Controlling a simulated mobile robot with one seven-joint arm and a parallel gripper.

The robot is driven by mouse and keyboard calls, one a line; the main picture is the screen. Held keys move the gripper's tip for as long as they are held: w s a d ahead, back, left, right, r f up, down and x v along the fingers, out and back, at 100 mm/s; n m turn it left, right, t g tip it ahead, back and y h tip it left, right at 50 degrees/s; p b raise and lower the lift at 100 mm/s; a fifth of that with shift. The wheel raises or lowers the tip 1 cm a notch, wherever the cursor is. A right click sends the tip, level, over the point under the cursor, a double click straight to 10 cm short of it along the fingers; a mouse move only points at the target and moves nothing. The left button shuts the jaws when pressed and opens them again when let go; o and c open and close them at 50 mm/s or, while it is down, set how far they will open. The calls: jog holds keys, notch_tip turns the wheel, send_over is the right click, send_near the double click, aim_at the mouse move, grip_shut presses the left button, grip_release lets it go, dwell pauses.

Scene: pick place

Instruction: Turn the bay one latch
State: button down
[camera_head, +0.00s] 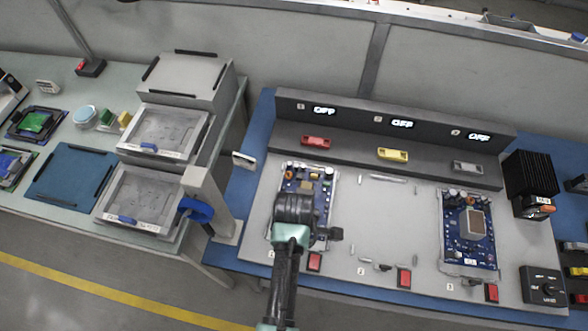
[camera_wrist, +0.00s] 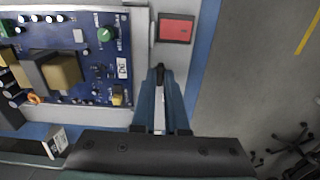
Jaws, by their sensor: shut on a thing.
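The bay one latch (camera_wrist: 160,72) shows in the wrist view as a small dark tip at the ends of my fingers, below a red square button (camera_wrist: 176,28). My gripper (camera_wrist: 160,98) is shut on it, its two blue-grey fingers close together. In the head view my gripper (camera_head: 295,212) hangs over the front of the left bay and hides this latch. The blue circuit board of this bay (camera_head: 308,187) is partly covered by my gripper and also fills the upper left of the wrist view (camera_wrist: 85,80).
The grey fixture (camera_head: 375,225) has an empty middle bay and a board (camera_head: 468,232) in the right bay. A middle latch (camera_head: 383,267) and a right latch (camera_head: 470,282) sit beside red buttons. Displays above read OFF. A black finned block (camera_head: 530,178) stands at right.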

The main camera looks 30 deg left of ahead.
jog(key=shift+r, duration=0.1)
jog(key=m+p, duration=0.2)
jog(key=m, duration=0.2)
jog(key=shift+r+p, duration=0.1)
jog(key=shift+p, duration=0.25)
jog(key=m+p, duration=0.1)
jog(key=m, duration=0.3)
jog(key=shift+m+p, duration=0.3)
jog(key=shift+p, duration=0.1)
jog(key=m+p, duration=0.1)
jog(key=m, duration=0.3)
jog(key=shift+m, duration=0.3)
jog(key=m+p, duration=0.1)
jog(key=m, duration=0.3)
jog(key=shift+m, duration=0.3)
jog(key=c, duration=0.9)
grip_release()
jog(key=shift+c, duration=0.2)
